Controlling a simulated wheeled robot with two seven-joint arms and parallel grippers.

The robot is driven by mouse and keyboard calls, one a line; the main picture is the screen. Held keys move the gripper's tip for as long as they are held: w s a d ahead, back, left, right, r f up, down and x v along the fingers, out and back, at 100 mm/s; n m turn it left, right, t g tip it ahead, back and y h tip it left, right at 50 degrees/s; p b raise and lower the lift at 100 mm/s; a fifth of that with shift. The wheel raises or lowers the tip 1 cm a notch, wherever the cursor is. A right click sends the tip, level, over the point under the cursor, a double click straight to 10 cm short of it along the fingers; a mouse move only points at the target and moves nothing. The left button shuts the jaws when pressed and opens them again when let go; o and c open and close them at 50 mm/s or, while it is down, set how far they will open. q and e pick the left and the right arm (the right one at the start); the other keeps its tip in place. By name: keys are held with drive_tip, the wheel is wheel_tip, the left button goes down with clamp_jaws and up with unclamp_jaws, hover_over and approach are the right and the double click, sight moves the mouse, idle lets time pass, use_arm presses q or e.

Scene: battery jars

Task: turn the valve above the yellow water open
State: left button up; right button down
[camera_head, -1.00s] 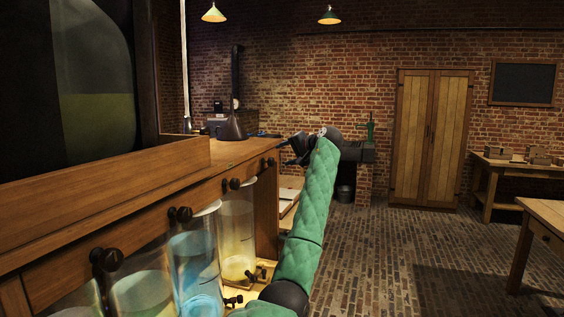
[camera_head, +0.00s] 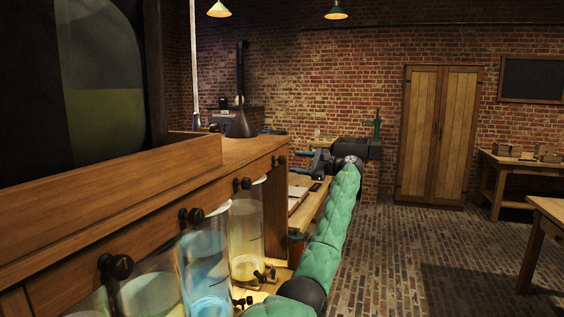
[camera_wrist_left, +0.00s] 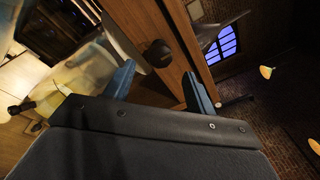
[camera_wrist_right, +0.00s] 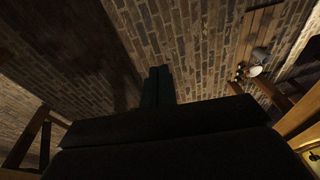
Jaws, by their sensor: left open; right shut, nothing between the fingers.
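A glass jar of yellow water (camera_head: 245,245) stands under the wooden shelf front, beyond a jar of blue water (camera_head: 205,270). Black round valve knobs line the rail: one (camera_head: 242,184) just above the yellow jar, another (camera_head: 280,161) further along. My left gripper (camera_head: 312,162) is open and empty, to the right of the far knob, apart from it. In the left wrist view a dark knob (camera_wrist_left: 158,53) shows beyond the gap between the blue fingers (camera_wrist_left: 160,82); which knob it is, I cannot tell. My right gripper (camera_wrist_right: 160,72) is shut and empty over the brick floor.
Nearer jars and knobs (camera_head: 115,265) line the shelf at lower left. Small black taps (camera_head: 268,275) stick out low by the jars. A side bench (camera_head: 305,205) lies behind my left arm. The brick floor (camera_head: 400,265) to the right is clear up to a wooden table (camera_head: 545,215).

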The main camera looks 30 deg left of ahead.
sight(284, 160)
use_arm(q)
drive_tip(key=shift+a+r, duration=0.1)
drive_tip(key=shift+a, duration=0.4)
drive_tip(key=a, duration=0.1)
drive_tip(key=a+p, duration=0.1)
drive_tip(key=a, duration=0.1)
drive_tip(key=a+p, duration=0.1)
drive_tip(key=a, duration=0.1)
drive_tip(key=shift+s+a, duration=0.25)
drive_tip(key=shift+s, duration=0.15)
drive_tip(key=shift+s+a, duration=0.1)
drive_tip(key=shift+a, duration=0.35)
use_arm(e)
wheel_tip(284, 160, down, 8)
drive_tip(key=w, duration=0.2)
drive_tip(key=shift+f, duration=0.2)
use_arm(q)
drive_tip(key=shift+c, duration=0.4)
use_arm(e)
drive_tip(key=shift+a, duration=0.1)
use_arm(q)
drive_tip(key=c, duration=0.9)
use_arm(e)
drive_tip(key=shift+s, duration=0.15)
